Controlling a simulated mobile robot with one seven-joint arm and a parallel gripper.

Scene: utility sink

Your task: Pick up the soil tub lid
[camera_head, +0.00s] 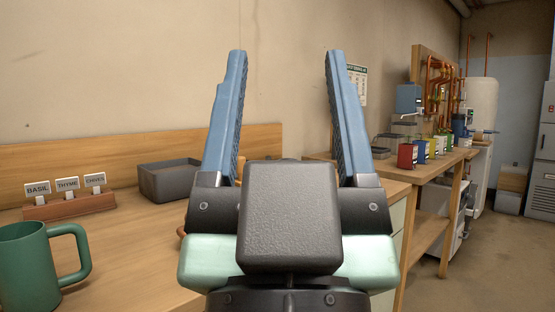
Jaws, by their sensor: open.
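My gripper (285,56) fills the middle of the head view, pointing up and away, with its two blue fingers wide apart. Nothing is between the fingers except the bare wall behind. I cannot make out a soil tub lid in this view. A small orange-brown edge (181,232) shows on the wooden bench just left of my gripper's base; most of it is hidden and I cannot tell what it is. My gripper also covers part of the bench top.
The wooden bench (130,240) holds a green mug (28,268), a rack with labels (70,205) and a dark grey tray (165,182). A second bench at right carries several coloured containers (407,155). Floor (490,260) is clear at far right.

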